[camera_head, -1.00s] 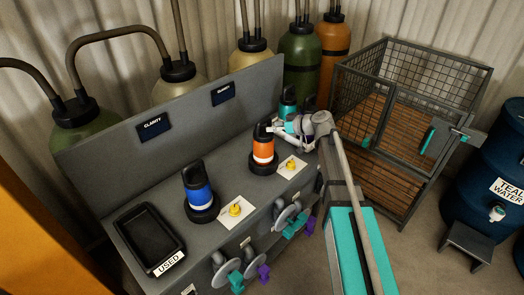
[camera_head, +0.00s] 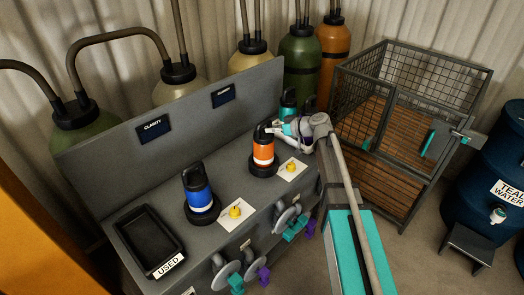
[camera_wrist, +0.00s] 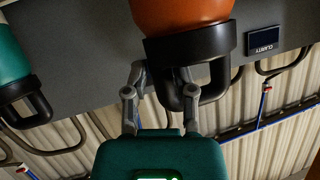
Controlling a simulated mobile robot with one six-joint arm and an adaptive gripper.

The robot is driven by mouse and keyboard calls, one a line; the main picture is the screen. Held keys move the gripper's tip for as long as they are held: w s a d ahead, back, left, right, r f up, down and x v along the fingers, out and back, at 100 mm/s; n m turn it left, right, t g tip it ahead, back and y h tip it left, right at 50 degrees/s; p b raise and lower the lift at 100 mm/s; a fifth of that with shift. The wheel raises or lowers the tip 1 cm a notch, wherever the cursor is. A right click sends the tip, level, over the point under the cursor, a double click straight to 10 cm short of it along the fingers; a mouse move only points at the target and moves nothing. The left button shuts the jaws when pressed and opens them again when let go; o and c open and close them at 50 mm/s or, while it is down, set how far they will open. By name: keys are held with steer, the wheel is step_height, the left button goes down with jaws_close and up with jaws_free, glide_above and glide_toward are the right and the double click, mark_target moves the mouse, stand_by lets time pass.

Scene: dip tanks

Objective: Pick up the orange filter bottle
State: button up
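The orange filter bottle (camera_head: 263,151) stands upright on the grey bench, with a black cap and looped handle on top. In the wrist view its orange body (camera_wrist: 185,17) hangs from the top edge, upside down, with the black handle loop (camera_wrist: 211,92) below it. My gripper (camera_wrist: 162,72) is at this handle, its two fingers apart. One side of the loop appears to lie between the fingers, and the right finger overlaps the loop's opening. I cannot tell whether either finger touches it. In the head view my gripper (camera_head: 276,129) is at the bottle's top, right side.
A blue bottle (camera_head: 198,193) stands to the left on the bench, and a teal bottle (camera_head: 288,104) stands behind my arm. A black tray (camera_head: 148,240) labelled USED is at the front left. Yellow knobs (camera_head: 235,211) and a raised back panel (camera_head: 190,116) flank the bottles.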

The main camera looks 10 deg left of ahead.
jaws_close()
steer(key=shift+r, duration=0.1)
step_height(320, 180, up, 10)
steer(key=p, duration=1)
stand_by(0.8)
